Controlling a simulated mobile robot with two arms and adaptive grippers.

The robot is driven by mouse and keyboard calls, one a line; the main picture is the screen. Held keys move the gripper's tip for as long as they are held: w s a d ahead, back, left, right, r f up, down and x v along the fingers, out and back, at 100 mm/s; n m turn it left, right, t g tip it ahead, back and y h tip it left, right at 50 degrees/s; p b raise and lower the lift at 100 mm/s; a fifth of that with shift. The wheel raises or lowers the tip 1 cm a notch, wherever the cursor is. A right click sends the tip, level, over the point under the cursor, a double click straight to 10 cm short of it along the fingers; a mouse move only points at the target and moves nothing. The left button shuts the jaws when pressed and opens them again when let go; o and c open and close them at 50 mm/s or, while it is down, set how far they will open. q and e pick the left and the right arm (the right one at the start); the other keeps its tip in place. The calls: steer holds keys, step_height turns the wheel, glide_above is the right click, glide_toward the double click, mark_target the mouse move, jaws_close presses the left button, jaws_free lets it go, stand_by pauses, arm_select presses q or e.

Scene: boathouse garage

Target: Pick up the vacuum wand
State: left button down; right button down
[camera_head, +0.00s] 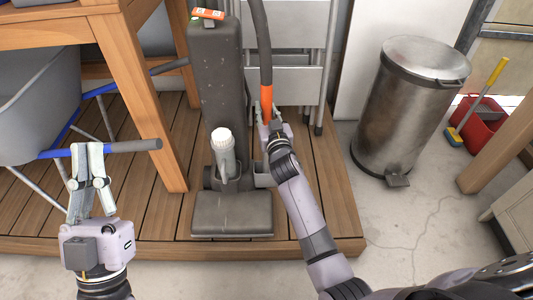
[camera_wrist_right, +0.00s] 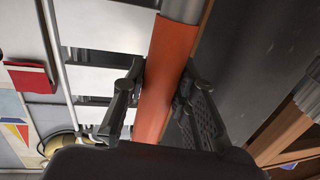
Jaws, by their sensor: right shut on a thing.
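The vacuum wand (camera_head: 264,45) is a dark tube with an orange section low down, standing upright just right of the grey upright vacuum (camera_head: 213,90). My right gripper (camera_head: 268,112) is shut on the wand's orange section, its arm reaching up from the lower right. In the right wrist view, the orange section (camera_wrist_right: 168,70) runs between the two fingers of my right gripper (camera_wrist_right: 158,88), with a grey collar above it. The wand's lower end is hidden behind my gripper. My left gripper (camera_head: 87,150) is raised at the lower left, and its finger gap is unclear.
The vacuum stands on a slatted wooden platform (camera_head: 155,215). A wooden bench (camera_head: 130,80) and a grey tub (camera_head: 35,110) with a dark, blue-marked handle are at left. A step ladder (camera_head: 295,85) stands behind the wand. A metal bin (camera_head: 405,110) and red bucket (camera_head: 480,120) are right.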

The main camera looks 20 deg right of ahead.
mark_target(268, 88)
arm_select(q)
steer(key=shift+w, duration=0.1)
arm_select(e)
steer(key=shift+r, duration=0.2)
